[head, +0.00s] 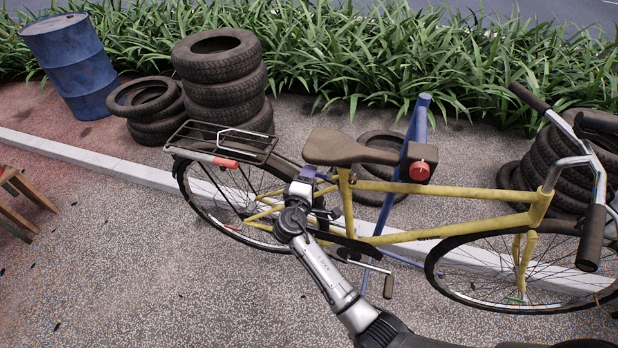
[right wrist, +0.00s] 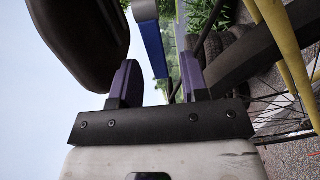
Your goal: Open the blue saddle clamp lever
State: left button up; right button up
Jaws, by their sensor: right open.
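The yellow bicycle (head: 440,190) has a brown saddle (head: 350,148), which also shows dark at the upper left of the right wrist view (right wrist: 80,40). My right gripper (head: 312,176) is behind and below the saddle, near the seat post. In the right wrist view its two purple fingers (right wrist: 160,76) are open. The blue lever (right wrist: 153,50) runs down from a pale grey part and lies just beyond the gap between the fingertips. I cannot tell whether any finger touches it. In the head view the lever is hard to make out beside the gripper. My left gripper is not in view.
A blue stand post (head: 417,122) with a black clamp and red knob (head: 420,170) rises just right of the saddle. The rear rack (head: 222,140) is at the left. Tyre stacks (head: 220,75) and a blue barrel (head: 70,60) stand behind. Open pavement (head: 130,270) lies at front left.

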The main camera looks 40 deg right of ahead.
grip_shut()
dwell(0.3)
